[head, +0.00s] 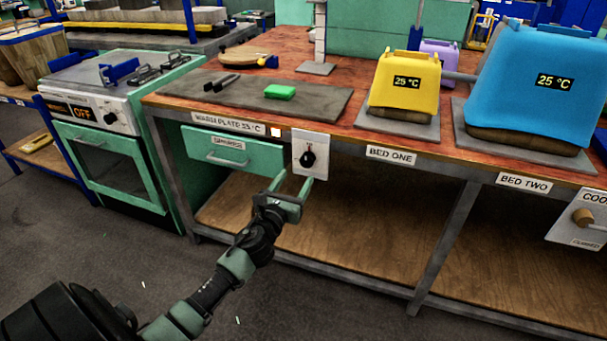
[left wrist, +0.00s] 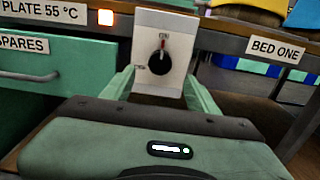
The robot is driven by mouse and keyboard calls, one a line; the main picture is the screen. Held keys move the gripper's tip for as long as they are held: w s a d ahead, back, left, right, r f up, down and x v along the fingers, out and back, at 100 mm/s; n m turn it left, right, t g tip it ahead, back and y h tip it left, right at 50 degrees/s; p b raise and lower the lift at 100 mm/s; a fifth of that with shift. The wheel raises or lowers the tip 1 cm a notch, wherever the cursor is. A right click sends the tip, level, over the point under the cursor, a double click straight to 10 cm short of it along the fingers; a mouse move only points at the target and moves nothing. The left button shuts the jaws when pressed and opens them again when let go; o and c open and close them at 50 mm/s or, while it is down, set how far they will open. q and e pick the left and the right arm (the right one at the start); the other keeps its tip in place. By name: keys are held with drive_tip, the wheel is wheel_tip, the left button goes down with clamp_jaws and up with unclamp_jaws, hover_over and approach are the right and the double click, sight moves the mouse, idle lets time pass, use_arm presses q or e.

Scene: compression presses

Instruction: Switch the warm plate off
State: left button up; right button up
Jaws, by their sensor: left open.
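The warm plate (head: 325,103) is a dark grey slab on the bench, with a green block (head: 280,92) on it. The label below it (head: 228,123) shows 55 °C in the left wrist view (left wrist: 42,10). A small indicator (head: 276,132) glows orange; it also shows in the left wrist view (left wrist: 105,17). A black rotary knob (head: 308,158) sits on a white panel on the bench front. In the left wrist view the knob (left wrist: 160,61) points about upward, toward a red mark. My left gripper (head: 293,186) is open and empty, just below and in front of the panel, apart from the knob.
A green drawer marked SPARES (head: 232,150) is left of the panel. A yellow press (head: 405,80) and a blue press (head: 540,85) stand to the right on the bench. An oven (head: 115,120) is at the left. The shelf below (head: 350,240) is clear.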

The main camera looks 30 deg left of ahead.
sight(306, 164)
use_arm(q)
drive_tip(key=x, duration=0.5)
drive_tip(key=shift+w+f+b, duration=0.15)
drive_tip(key=shift+w+b, duration=0.1)
drive_tip(key=shift+b, duration=0.05)
drive_tip(key=shift+x, duration=0.8)
use_arm(e)
drive_tip(key=shift+w+r, duration=0.2)
drive_tip(key=shift+r, duration=0.65)
drive_tip(key=shift+w+r, duration=0.2)
drive_tip(key=shift+r, duration=0.6)
use_arm(q)
clamp_jaws()
